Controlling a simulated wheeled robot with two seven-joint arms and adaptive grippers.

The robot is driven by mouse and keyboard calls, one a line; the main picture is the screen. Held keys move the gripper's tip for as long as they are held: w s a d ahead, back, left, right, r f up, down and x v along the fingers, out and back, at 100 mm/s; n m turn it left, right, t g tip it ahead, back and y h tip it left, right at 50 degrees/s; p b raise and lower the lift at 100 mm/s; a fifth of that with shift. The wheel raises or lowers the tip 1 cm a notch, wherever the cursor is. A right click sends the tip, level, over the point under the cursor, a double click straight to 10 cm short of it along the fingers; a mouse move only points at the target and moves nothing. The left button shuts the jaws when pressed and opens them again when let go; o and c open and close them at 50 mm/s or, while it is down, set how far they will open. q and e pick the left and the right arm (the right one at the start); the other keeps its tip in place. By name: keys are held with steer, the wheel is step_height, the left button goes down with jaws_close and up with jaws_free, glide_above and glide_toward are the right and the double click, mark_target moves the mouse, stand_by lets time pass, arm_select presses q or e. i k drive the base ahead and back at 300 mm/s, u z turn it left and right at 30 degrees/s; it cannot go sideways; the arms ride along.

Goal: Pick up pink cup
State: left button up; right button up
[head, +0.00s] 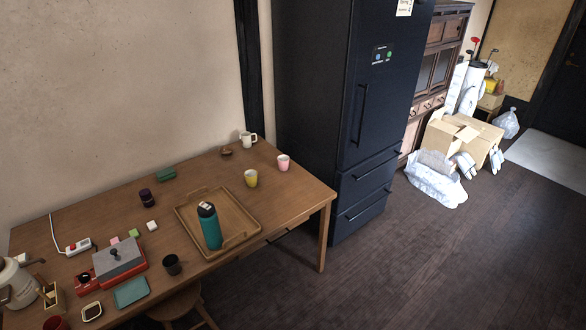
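The pink cup (283,163) stands upright on the wooden table (300,190), near its far right end. A yellow cup (251,178) stands to its left and a little nearer. A white mug (247,140) stands behind it, towards the wall. Nothing covers the pink cup in the head view. Neither of my grippers shows in this view.
A wooden tray (188,216) with a teal bottle (210,228) lies left of the cups. A dark fridge (315,110) stands behind the table's right end.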

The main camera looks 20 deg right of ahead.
mark_target(284, 163)
steer(key=z, duration=0.55)
steer(key=i, duration=0.65)
steer(key=z, duration=0.5)
